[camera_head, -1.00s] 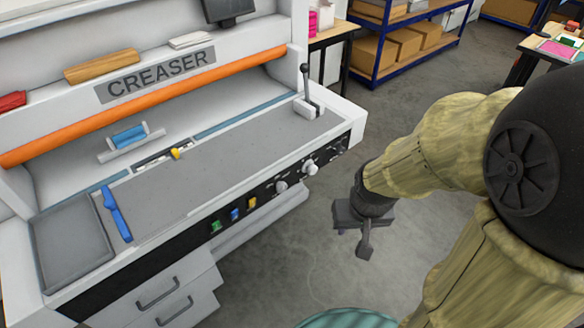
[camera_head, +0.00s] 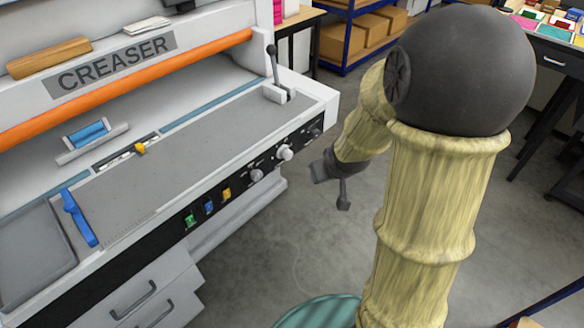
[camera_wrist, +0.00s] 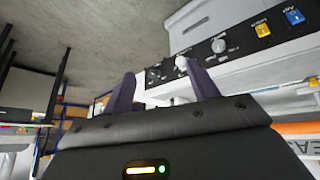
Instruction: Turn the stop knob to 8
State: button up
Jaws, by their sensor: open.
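The creaser's dark front panel (camera_head: 235,193) carries a grey knob (camera_head: 256,176), a white knob (camera_head: 285,153) and a small dark knob (camera_head: 315,132) near its right end. I cannot read which is the stop knob or any numbers. My gripper (camera_head: 332,188) is open and empty, in the air right of and below the white knob, apart from the panel. In the wrist view my fingers (camera_wrist: 163,84) are spread. The white knob (camera_wrist: 181,63) shows beyond them, near the right finger, and the grey knob (camera_wrist: 219,45) is farther right.
Green (camera_head: 190,220), blue (camera_head: 208,207) and yellow (camera_head: 227,194) buttons sit left of the knobs. A black-handled lever (camera_head: 274,65) stands on the bed's right end. Drawers (camera_head: 150,295) are below the panel.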

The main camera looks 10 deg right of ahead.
aim_at(290, 157)
jog(key=w+d+f+n+t+y+b, duration=0.3)
jog(key=w+f+t+y+b, duration=0.1)
jog(key=f+b, duration=0.4)
jog(key=w+d+f+n+t+y+b, duration=0.3)
jog(key=w+f+y+b, duration=0.4)
jog(key=f, duration=0.6)
jog(key=w+t+b, duration=0.1)
jog(key=w+b, duration=0.1)
jog(key=shift+w+d+f, duration=0.15)
jog(key=shift+w+f, duration=0.05)
jog(key=shift+w, duration=0.1)
jog(key=b+x, duration=0.1)
jog(key=x, duration=1.6)
jog(key=shift+w, duration=0.2)
jog(key=shift+c, duration=0.2)
jog(key=c, duration=0.9)
